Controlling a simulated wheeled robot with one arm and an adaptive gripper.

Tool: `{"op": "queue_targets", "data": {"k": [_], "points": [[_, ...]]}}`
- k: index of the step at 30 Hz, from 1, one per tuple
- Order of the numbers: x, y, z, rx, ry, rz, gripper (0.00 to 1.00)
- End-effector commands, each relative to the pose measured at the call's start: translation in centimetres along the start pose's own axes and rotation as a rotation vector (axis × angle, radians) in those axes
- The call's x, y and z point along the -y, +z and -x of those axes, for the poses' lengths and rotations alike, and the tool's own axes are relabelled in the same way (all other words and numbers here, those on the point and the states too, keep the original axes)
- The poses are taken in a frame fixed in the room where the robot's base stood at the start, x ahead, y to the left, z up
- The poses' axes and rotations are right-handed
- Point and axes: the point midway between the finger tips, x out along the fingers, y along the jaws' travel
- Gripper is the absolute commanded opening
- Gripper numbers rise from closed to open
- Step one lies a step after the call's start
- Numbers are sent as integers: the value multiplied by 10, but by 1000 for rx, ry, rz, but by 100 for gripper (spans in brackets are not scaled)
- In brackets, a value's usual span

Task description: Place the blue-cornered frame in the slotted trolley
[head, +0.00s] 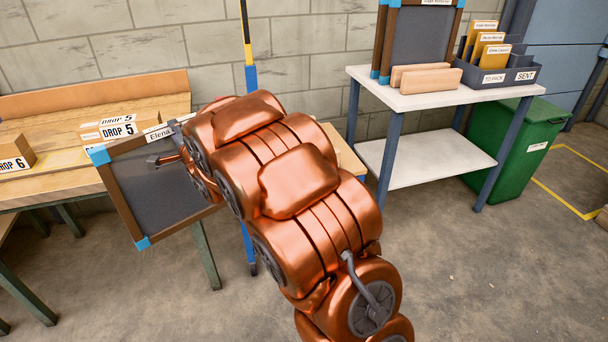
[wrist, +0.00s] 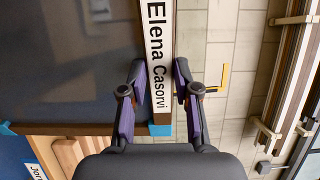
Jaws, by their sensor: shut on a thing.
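A dark-panelled, brown-edged frame with blue corners (head: 160,185) is held tilted in front of the wooden bench in the head view. Its white name strip (wrist: 159,55) reads "Elena Casorvi". In the wrist view my gripper (wrist: 157,80) is shut on the frame's labelled edge, one finger on each side. In the head view my copper arm hides most of the gripper and the frame's right part. Other dark frames with blue corners (head: 425,38) stand upright on a white-topped table. I cannot make out a slotted trolley for certain in either view.
The wooden bench (head: 90,88) at left holds boxes marked DROP 5 (head: 118,130) and DROP 6 (head: 14,155). The white-topped table (head: 420,92) also carries a grey SENT tray (head: 495,76). A green bin (head: 515,145) stands at right. The front right floor is clear.

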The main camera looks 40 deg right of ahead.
Motion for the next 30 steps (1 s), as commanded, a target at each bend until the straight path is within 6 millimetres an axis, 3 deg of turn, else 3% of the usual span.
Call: {"op": "queue_targets", "data": {"k": [3, 30], "points": [[-7, 2, 3, -31, -2, -5, 0], [-3, 0, 3, -39, -1, -3, 0]]}}
